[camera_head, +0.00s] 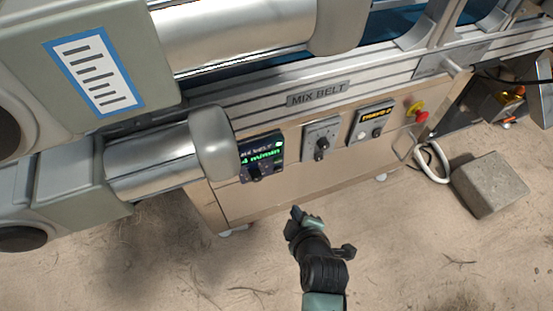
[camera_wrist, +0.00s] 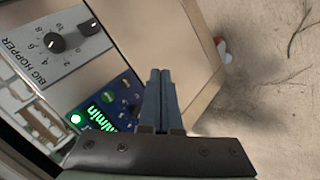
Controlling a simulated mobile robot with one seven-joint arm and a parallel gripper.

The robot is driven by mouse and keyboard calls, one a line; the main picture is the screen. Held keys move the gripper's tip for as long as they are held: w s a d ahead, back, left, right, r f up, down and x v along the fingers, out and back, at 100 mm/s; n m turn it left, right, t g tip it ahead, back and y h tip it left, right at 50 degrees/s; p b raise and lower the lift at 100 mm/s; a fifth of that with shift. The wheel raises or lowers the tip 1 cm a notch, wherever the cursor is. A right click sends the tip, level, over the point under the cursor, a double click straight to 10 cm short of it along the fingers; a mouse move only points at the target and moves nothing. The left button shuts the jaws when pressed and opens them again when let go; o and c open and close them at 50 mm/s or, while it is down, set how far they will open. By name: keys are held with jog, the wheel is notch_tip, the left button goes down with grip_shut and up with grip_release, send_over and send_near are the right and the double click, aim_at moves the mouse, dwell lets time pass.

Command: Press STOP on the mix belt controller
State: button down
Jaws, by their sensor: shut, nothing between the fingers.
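The mix belt controller (camera_head: 260,157) is a dark blue box on the wooden front panel, with a lit green readout ending in "m/min" and a dark knob low on it. In the wrist view the controller (camera_wrist: 92,112) shows the green readout, a lit green lamp, a green button and smaller dark controls. No STOP lettering is readable. My gripper (camera_head: 296,213) is shut and empty, low and to the right of the controller, apart from it. In the wrist view its fingers (camera_wrist: 161,74) point past the controller's edge and hide part of that side.
A metal "MIX BELT" plate (camera_head: 318,93) is above. Beyond is a red emergency button (camera_head: 421,115). A concrete block (camera_head: 489,184) lies on sandy ground.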

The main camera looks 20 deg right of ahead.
aim_at(278, 170)
jog(key=w+b, duration=0.2)
jog(key=w, duration=0.6)
jog(key=shift+w+a+b, duration=0.2)
jog(key=shift+w+b, duration=0.15)
jog(key=shift+b, duration=0.05)
jog(key=shift+w, duration=0.1)
dwell(1.9)
jog(key=shift+w, duration=0.3)
jog(key=shift+w, duration=0.4)
dwell(0.7)
jog(key=shift+s, duration=0.1)
jog(key=shift+s+p, duration=0.6)
jog(key=shift+s, duration=0.1)
